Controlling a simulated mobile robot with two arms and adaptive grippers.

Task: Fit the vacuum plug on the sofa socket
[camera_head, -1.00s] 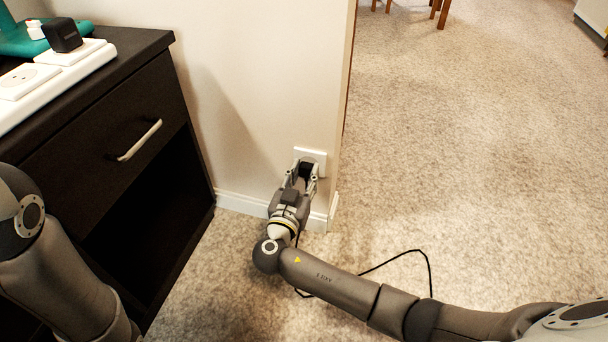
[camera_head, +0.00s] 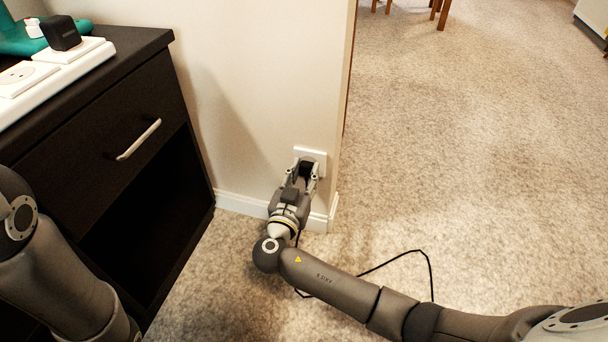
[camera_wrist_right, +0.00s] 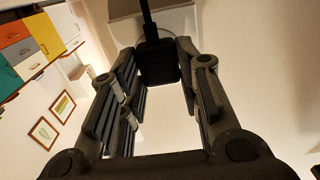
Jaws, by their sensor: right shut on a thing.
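The sofa socket (camera_head: 318,155) is a white plate low on the wall, close to the wall's corner. The vacuum plug (camera_head: 306,168) is a black block in front of that plate; it also shows in the right wrist view (camera_wrist_right: 158,62) with its black cord. My right gripper (camera_head: 304,176) is shut on the plug, with a finger on each side of it. The plug appears up against the plate, but its prongs are hidden and I cannot tell how deep they are. My left arm shows at the left edge; its gripper is out of view.
A dark cabinet (camera_head: 110,150) with a drawer stands left of the socket. A white power strip (camera_head: 62,66) with a black adapter (camera_head: 60,33) lies on top. A black cord (camera_head: 405,254) trails over the carpet. The carpet at right is clear.

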